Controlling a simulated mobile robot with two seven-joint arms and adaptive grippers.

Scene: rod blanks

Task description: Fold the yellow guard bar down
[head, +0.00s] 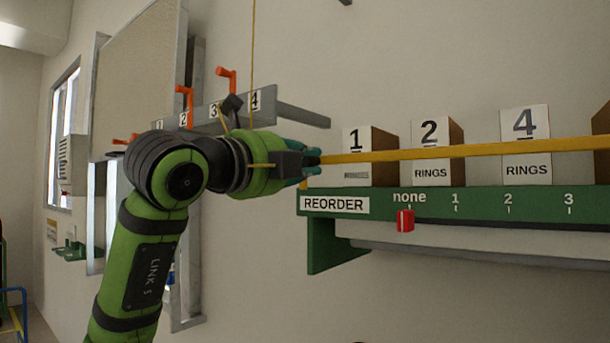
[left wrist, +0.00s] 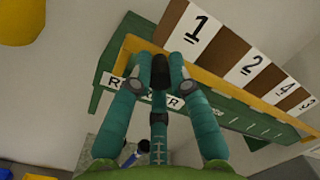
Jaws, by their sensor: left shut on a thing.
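The yellow guard bar (head: 450,151) runs almost level across the fronts of the numbered boxes, above the green shelf (head: 480,200). My left gripper (head: 312,161) is shut on the bar's left end, level with the left edge of the shelf. In the left wrist view the teal fingers (left wrist: 160,75) close at the bar (left wrist: 235,92), which slants away to the lower right. The fingers hide part of the bar's end. My right gripper is not in view.
Box 1 (head: 357,143), box 2 (head: 429,137) and box 4 (head: 525,132) stand on the shelf behind the bar. A red slider (head: 405,220) sits under "none" on the REORDER strip. A grey rail (head: 208,115) with orange-red hooks is on the wall behind my left arm.

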